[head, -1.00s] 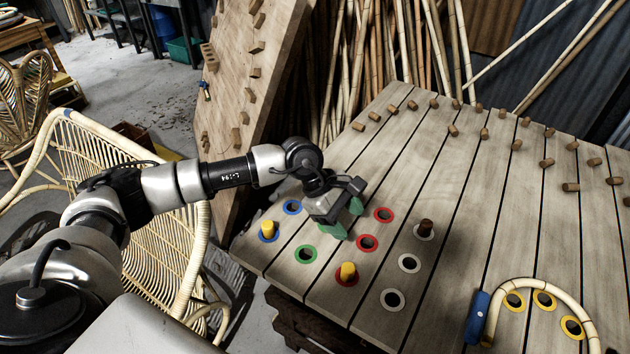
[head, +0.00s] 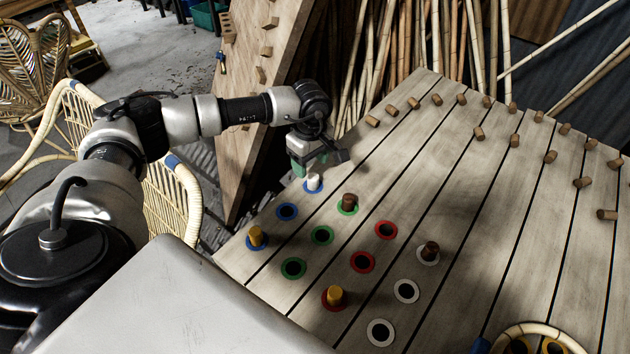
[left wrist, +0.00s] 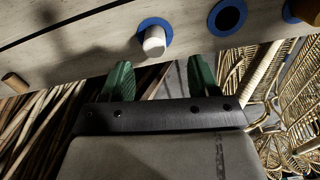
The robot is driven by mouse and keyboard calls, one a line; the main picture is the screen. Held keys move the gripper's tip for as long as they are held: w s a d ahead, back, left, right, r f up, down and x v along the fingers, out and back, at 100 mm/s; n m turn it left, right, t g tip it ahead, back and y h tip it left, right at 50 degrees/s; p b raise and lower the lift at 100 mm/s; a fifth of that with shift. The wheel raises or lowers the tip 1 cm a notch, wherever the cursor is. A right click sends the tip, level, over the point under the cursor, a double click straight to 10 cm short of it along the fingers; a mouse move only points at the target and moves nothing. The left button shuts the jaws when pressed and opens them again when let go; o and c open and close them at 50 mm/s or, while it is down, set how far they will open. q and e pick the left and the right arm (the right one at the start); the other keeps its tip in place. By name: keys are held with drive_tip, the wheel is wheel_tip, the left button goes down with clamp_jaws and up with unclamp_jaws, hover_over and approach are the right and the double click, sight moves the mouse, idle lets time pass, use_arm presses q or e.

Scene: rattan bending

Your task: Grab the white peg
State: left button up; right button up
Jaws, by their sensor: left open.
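The white peg (head: 313,182) stands in a blue-ringed hole at the far left edge of the plank table. It also shows in the left wrist view (left wrist: 154,41), in its blue ring, ahead of and between the two green fingers. My left gripper (left wrist: 159,75) is open and empty, with its fingertips just short of the peg. In the head view the gripper (head: 303,168) is beside the peg, partly hidden by its own wrist. My right gripper is not in view.
Several empty ringed holes lie between. A leaning board (head: 262,110) and bamboo poles (head: 375,60) stand behind the table (head: 480,220).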

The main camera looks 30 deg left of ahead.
sight(313, 177)
use_arm(q)
drive_tip(key=shift+f, duration=0.8)
drive_tip(key=f, duration=0.3)
drive_tip(key=f+p, duration=0.1)
drive_tip(key=shift+w+d+f, duration=0.1)
drive_tip(key=shift+w+f, duration=0.1)
drive_tip(key=shift+w, duration=0.1)
drive_tip(key=shift+f, duration=0.45)
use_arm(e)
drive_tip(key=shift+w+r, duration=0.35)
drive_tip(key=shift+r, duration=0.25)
use_arm(q)
drive_tip(key=c, duration=1)
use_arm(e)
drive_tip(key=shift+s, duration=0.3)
